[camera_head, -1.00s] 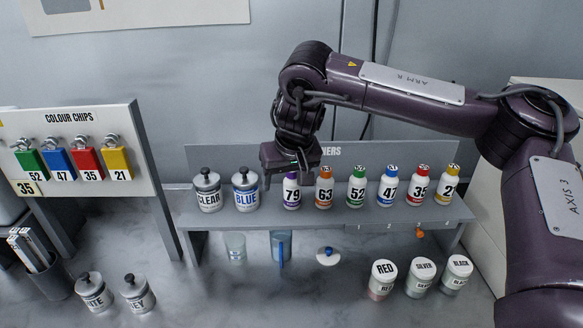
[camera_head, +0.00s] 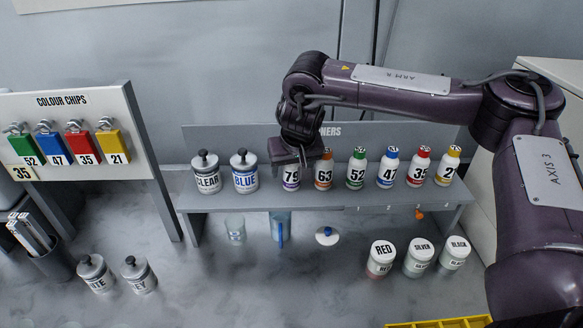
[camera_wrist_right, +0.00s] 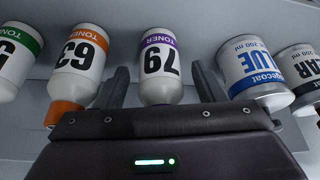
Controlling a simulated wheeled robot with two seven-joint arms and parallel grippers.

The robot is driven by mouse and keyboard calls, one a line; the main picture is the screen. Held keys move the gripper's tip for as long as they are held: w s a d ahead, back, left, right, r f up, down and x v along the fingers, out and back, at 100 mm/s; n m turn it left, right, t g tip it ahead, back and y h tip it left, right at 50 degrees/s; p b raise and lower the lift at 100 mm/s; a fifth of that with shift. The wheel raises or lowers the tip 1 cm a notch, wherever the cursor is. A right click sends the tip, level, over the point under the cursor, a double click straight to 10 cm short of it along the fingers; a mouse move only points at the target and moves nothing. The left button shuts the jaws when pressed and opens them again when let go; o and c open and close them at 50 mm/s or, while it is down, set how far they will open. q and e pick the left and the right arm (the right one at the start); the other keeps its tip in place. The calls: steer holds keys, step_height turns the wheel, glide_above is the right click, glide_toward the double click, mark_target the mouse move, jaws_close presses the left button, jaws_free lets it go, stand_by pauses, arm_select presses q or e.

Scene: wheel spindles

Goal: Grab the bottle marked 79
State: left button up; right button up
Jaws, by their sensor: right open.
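The bottle marked 79 (camera_head: 291,181) is white with a purple band and stands on the shelf, between the blue can and bottle 63. My right gripper (camera_head: 302,160) is over it in the head view and hides its top. In the right wrist view, bottle 79 (camera_wrist_right: 158,62) lies between the two open fingers of my right gripper (camera_wrist_right: 163,86), with a gap visible on each side. The left finger is close to bottle 63 (camera_wrist_right: 77,65). My left gripper is not in view.
On the shelf (camera_head: 330,201), bottle 63 (camera_head: 323,173) is close on the right and the BLUE can (camera_head: 244,172) on the left. Bottle 52 (camera_head: 356,171) and others continue right.

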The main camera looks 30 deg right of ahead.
steer(key=c, duration=1.1)
steer(key=shift+r, duration=0.15)
